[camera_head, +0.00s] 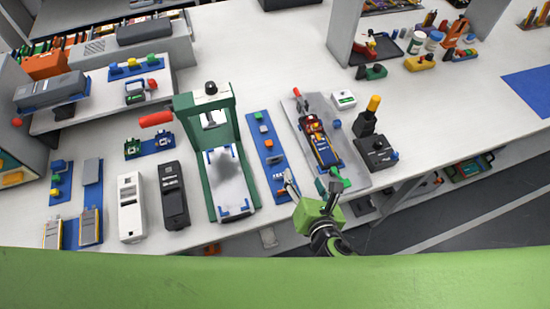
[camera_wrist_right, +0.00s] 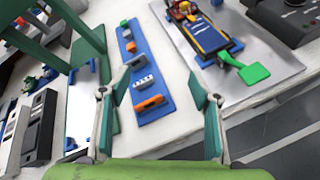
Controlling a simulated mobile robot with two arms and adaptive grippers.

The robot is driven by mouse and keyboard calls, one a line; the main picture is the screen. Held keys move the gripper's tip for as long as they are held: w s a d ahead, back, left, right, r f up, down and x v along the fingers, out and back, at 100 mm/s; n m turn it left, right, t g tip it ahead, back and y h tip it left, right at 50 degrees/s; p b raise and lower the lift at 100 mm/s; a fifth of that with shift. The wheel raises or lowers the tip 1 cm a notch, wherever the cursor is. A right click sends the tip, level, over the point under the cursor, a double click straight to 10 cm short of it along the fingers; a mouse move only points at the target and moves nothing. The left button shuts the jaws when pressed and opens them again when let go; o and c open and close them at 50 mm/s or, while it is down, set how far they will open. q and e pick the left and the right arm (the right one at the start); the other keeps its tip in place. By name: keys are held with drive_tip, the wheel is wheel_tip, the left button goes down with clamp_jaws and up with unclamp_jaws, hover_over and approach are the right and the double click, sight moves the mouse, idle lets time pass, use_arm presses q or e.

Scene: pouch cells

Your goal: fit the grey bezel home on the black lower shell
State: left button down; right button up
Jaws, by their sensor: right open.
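The black lower shell (camera_head: 173,195) lies on the table left of the green press, beside a white shell (camera_head: 130,208). The black shell also shows at the left of the right wrist view (camera_wrist_right: 38,128). A small light-grey slotted piece (camera_wrist_right: 143,82), which may be the grey bezel, sits on a blue strip (camera_wrist_right: 160,112) beside an orange piece (camera_wrist_right: 150,103). I cannot confirm which part is the bezel. My right gripper (camera_head: 312,187) is open and empty, above the front of the blue strip; its fingers (camera_wrist_right: 160,82) are spread wide. My left gripper is not in view.
The green press (camera_head: 232,150) with a red handle stands between the shell and the blue strip. Right of the strip lies a grey plate (camera_head: 345,178) with a dark-blue device (camera_head: 320,150). A black joystick box (camera_head: 376,152) is further right.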

sight(275, 158)
drive_tip(key=a+n, duration=0.1)
drive_tip(key=n, duration=0.1)
drive_tip(key=a+n+y, duration=0.1)
drive_tip(key=n, duration=0.1)
drive_tip(key=s+a+n+y, duration=0.1)
drive_tip(key=a+n, duration=0.1)
drive_tip(key=shift+f+n+t, duration=0.15)
drive_tip(key=shift+n+t, duration=0.15)
drive_tip(key=shift+n, duration=0.1)
drive_tip(key=shift+w+a+f, duration=0.1)
drive_tip(key=shift+w+f, duration=0.05)
drive_tip(key=shift+w, duration=0.2)
drive_tip(key=p+x, duration=0.1)
drive_tip(key=x, duration=1.2)
drive_tip(key=c, duration=0.9)
